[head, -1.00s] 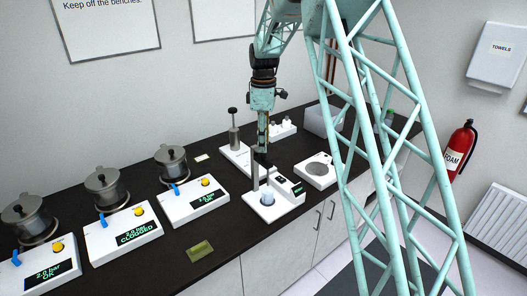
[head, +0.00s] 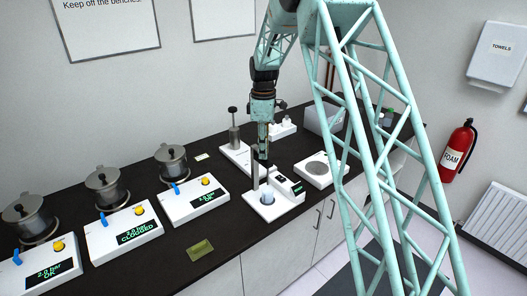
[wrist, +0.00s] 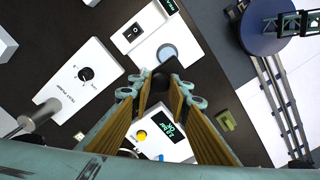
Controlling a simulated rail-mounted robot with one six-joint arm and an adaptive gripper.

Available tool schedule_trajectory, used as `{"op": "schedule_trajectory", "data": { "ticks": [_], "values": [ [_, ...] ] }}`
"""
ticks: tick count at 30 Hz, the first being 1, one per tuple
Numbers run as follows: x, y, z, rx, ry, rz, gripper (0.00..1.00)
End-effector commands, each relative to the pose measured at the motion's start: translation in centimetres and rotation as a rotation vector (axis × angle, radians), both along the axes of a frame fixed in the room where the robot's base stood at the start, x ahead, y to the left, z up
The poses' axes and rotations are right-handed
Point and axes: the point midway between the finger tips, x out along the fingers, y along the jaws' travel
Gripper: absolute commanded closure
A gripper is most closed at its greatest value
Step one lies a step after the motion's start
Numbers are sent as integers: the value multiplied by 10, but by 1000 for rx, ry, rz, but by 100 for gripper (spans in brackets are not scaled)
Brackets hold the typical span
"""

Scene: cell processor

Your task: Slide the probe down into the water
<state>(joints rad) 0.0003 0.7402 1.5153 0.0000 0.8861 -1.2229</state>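The probe's black head (head: 264,164) sits beside an upright grey post (head: 256,176) on a white unit with a small display. It also shows as a dark block in the wrist view (wrist: 166,84). A small beaker of water (head: 267,198) stands on the unit's base below it, and its pale round shape shows beyond the block in the wrist view (wrist: 168,52). My gripper (head: 263,152) points down above the beaker. Its fingertips (wrist: 165,82) close in on both sides of the black head. The probe's lower tip is hard to make out.
White control boxes with metal pots, one reading CLOGGED (head: 124,233), line the bench to the left. A round-plated white device (head: 318,168) is close on the right. A plunger stand (head: 234,138) stands behind. A green-yellow pad (head: 200,249) lies near the front edge.

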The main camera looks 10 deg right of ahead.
Motion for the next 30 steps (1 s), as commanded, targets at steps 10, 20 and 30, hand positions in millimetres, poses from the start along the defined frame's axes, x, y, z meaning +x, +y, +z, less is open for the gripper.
{"op": "schedule_trajectory", "data": {
  "ticks": [10,20,30],
  "values": [
    [0,0,-2,0,0,0,100],
    [-1,0,-35,0,2,0,100],
    [0,0,-74,0,2,0,100]
  ]
}}
